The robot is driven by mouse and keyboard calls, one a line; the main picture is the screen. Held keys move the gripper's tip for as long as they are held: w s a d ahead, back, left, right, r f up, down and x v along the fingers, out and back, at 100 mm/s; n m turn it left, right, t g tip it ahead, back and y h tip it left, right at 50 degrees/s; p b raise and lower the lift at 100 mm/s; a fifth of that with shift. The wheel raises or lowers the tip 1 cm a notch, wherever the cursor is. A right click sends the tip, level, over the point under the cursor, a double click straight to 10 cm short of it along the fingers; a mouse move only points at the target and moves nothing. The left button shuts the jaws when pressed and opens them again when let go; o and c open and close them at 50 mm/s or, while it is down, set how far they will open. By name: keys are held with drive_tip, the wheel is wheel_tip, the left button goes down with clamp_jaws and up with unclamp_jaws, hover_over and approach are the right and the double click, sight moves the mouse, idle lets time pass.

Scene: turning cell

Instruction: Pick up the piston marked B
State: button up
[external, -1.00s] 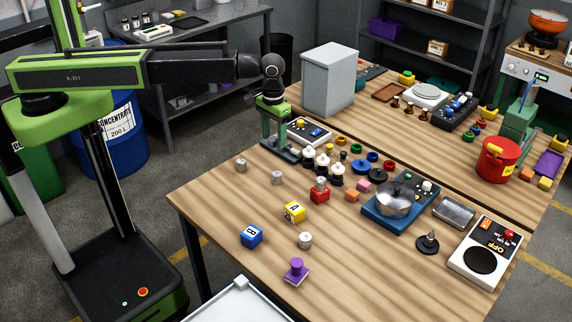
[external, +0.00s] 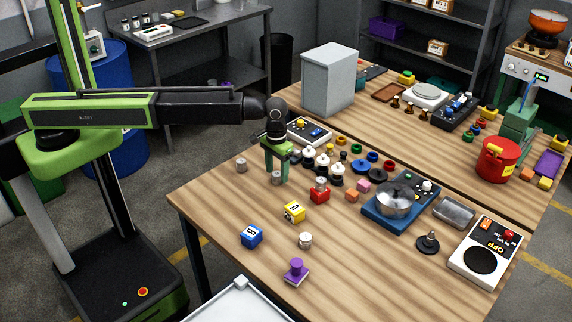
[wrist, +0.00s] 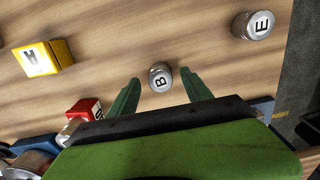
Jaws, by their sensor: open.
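The piston marked B (wrist: 160,77) is a small silver cylinder with a black letter B on its top. In the wrist view it stands on the table between the two green fingers of my gripper (wrist: 161,90), with a gap on each side. In the external view the piston (external: 277,178) shows at the lower end of my gripper (external: 278,170), partly covered by the fingers. My gripper is open and points down. Another silver piston marked E (wrist: 253,25) stands apart from it in the wrist view, and shows left of my gripper in the external view (external: 241,165).
A yellow block (external: 294,212), a blue block (external: 251,236), a red block (external: 320,193) and another silver piston (external: 305,240) stand nearby. Dark and white round parts (external: 322,161) crowd the right side of my gripper. Bare table lies around the front left.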

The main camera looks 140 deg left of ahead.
wheel_tip(320, 180, down, 2)
drive_tip(key=shift+b, duration=0.35)
drive_tip(key=shift+r, duration=0.2)
clamp_jaws()
